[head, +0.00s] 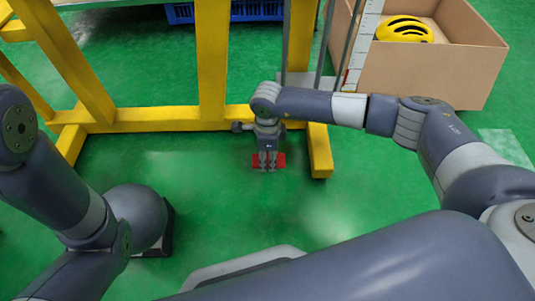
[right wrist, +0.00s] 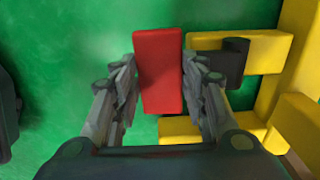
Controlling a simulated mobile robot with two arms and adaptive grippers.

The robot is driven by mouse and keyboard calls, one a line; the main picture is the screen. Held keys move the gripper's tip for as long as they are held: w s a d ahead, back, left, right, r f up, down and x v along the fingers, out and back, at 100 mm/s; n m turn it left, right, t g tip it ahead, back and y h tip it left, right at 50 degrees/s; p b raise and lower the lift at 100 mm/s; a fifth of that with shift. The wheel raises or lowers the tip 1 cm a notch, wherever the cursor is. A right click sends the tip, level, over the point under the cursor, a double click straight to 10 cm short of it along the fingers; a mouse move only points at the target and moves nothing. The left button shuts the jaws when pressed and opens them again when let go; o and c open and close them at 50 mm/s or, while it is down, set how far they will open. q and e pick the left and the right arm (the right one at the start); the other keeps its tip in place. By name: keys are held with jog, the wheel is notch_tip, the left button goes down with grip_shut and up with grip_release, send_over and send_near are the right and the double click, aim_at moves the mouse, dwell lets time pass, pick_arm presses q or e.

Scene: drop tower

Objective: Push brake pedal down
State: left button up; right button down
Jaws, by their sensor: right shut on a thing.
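The brake pedal is a red block (head: 281,161) low in front of the yellow frame in the head view. My right gripper (head: 267,167) is over it, pointing down, and covers its middle. In the right wrist view the red pedal (right wrist: 160,70) lies between the two fingers of the right gripper (right wrist: 160,95), which are shut on its sides. A dark bracket (right wrist: 235,62) shows beside the pedal, against the yellow frame. My left arm is at the left of the head view; its gripper's fingers cannot be seen.
The yellow frame (head: 160,118) has a beam and a foot (head: 320,155) close to the right gripper. A cardboard box (head: 425,75) with a yellow helmet (head: 403,29) stands at the back right. A blue crate (head: 240,10) is behind. Green floor in front is clear.

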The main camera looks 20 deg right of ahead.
jog(key=shift+s+a+f, duration=0.15)
jog(key=shift+s+f, duration=0.35)
jog(key=shift+s, duration=0.1)
jog(key=c, duration=1)
grip_release()
jog(key=shift+o, duration=0.2)
jog(key=shift+w+r, duration=0.1)
jog(key=shift+w, duration=0.1)
jog(key=shift+r, duration=0.15)
notch_tip(320, 180, up, 12)
